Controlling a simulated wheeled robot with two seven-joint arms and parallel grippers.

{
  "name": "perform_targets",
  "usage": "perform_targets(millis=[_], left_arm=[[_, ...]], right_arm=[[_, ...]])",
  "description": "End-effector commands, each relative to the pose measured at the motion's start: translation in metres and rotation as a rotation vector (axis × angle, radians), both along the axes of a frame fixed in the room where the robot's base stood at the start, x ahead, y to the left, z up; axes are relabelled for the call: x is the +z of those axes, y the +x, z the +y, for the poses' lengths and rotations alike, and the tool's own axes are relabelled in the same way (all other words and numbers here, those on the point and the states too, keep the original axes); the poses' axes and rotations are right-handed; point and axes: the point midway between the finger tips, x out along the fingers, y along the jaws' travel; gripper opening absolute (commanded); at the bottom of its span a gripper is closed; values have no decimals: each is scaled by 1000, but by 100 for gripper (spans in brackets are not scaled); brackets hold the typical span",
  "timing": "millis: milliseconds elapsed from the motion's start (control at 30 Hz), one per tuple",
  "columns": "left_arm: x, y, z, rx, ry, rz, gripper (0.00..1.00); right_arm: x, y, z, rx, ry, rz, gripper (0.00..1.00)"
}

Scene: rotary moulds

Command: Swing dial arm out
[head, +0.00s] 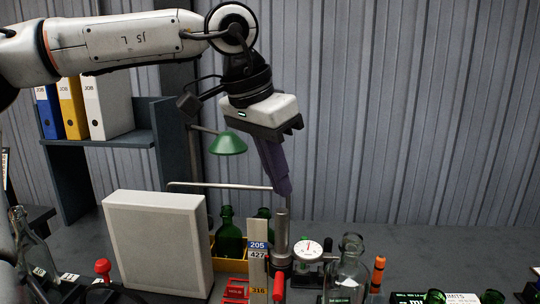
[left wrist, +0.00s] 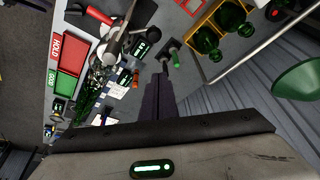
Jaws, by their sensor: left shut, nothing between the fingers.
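A white round dial gauge (head: 308,250) with a red needle sits low in the middle of the head view, right of an upright steel post (head: 282,236). The link between dial and post is partly hidden, so I cannot tell how the dial arm stands. My left gripper (head: 284,190) hangs from above with its dark fingers shut and empty. In the head view its tips appear just over the top of the post; I cannot tell if they touch. In the left wrist view the shut fingers (left wrist: 158,92) point at the bench. My right gripper is not in view.
A large pale panel (head: 157,243) stands left of the post. Green bottles (head: 229,235) in a yellow crate are behind. A clear bottle (head: 350,270) stands right of the dial. A green lamp (head: 228,144) and a pale horizontal rod (head: 215,185) are near my gripper.

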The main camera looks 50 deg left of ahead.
Motion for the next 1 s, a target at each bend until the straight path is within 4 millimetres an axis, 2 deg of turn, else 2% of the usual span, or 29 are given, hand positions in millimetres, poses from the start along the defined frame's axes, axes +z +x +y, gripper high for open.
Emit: perform_targets(millis=[100,200,400,1000], left_arm=[[-20,5,-1,-2,0,1,0],[-22,-10,0,-2,-2,-4,0],[-28,-26,2,-1,0,-2,0],[-31,-34,5,22,0,-2,0]], right_arm=[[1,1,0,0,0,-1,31],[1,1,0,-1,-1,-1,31],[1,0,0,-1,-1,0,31],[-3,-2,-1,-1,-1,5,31]])
